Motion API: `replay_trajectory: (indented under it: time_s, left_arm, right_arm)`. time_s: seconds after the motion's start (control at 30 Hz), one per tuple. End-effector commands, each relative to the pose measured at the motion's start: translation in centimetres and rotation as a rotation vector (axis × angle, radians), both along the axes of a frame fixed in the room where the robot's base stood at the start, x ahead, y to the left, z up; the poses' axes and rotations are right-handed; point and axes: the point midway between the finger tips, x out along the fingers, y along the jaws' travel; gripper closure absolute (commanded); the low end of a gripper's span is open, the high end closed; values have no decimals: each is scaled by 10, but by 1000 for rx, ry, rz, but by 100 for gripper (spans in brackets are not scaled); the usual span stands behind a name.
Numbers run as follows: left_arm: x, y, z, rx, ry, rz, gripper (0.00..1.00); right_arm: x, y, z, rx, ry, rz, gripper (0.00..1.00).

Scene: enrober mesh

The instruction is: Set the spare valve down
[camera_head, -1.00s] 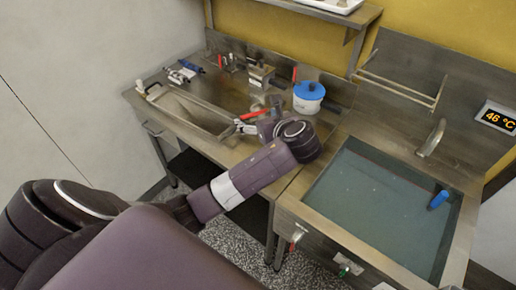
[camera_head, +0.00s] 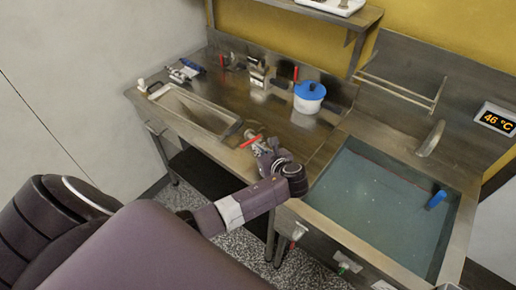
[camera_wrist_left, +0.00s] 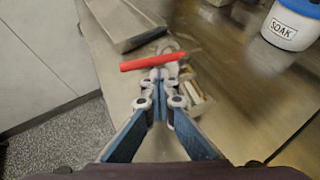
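The spare valve, with a red lever handle (camera_head: 251,141), is in my left gripper (camera_head: 262,150), near the front edge of the steel counter. In the left wrist view, the red handle (camera_wrist_left: 152,61) lies crosswise just beyond the fingertips of the gripper (camera_wrist_left: 160,80). The fingers are close together on the valve's metal body, which they partly hide. I cannot tell whether the valve touches the counter. My right gripper is not in view.
A long rectangular pan (camera_head: 153,96) is left of the gripper. A white pot with blue lid (camera_head: 309,92), labelled SOAK, stands behind right. A water-filled sink (camera_head: 375,205) is at right, with a blue object (camera_head: 437,199). Red-handled fittings (camera_head: 222,62) stand at the back.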

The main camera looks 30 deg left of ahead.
Motion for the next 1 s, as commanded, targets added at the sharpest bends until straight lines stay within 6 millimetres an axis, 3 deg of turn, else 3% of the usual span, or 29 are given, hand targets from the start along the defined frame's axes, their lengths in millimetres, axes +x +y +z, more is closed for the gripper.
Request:
replay_trajectory:
  time_s: [0.7, 1.0]
  left_arm:
    - [-1, -1, -13, -2, 4, -1, 100]
    - [0, -1, -12, -1, 1, -1, 66]
  right_arm:
    - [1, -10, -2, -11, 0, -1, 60]
    - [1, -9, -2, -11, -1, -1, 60]
